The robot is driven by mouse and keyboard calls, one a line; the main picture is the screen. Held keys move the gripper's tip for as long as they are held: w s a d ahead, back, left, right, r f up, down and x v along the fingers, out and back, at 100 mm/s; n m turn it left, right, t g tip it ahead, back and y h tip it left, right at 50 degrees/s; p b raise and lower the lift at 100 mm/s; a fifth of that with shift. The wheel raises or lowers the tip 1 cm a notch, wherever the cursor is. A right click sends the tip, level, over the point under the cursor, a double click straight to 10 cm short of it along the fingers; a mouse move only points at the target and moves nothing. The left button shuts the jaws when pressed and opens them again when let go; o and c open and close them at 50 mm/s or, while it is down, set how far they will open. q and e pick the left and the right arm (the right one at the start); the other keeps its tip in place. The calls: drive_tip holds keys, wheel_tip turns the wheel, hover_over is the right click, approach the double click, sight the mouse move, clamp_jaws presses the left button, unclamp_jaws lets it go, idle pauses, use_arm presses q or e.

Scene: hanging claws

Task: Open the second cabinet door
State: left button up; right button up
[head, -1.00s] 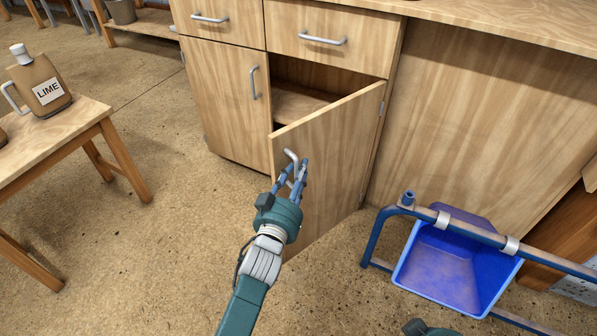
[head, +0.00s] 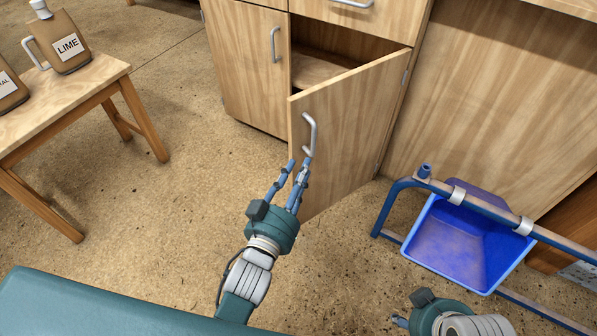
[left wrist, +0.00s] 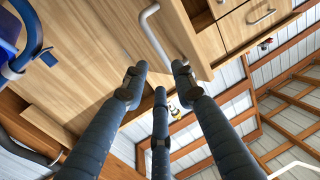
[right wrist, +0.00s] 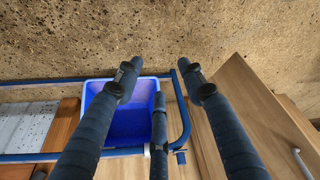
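The cabinet has two doors side by side. The right door (head: 350,125) stands partly open, swung out toward me, with a grey bar handle (head: 311,133). The left door (head: 246,70) is shut, with its own handle (head: 274,44). My left gripper (head: 297,166) is just below and in front of the open door's handle, fingers spread and empty. In the left wrist view, the handle (left wrist: 152,32) lies just beyond the open fingertips (left wrist: 158,75). My right gripper (head: 400,320) is at the bottom edge; the right wrist view shows its fingers (right wrist: 158,78) apart with nothing between them.
A blue bin (head: 465,245) hangs in a blue metal frame (head: 390,205) right of the open door. A wooden table (head: 80,105) with a LIME jug (head: 62,45) stands at left. The floor between table and door is clear.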

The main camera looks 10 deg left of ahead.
use_arm(q)
drive_tip(key=shift+s, duration=0.15)
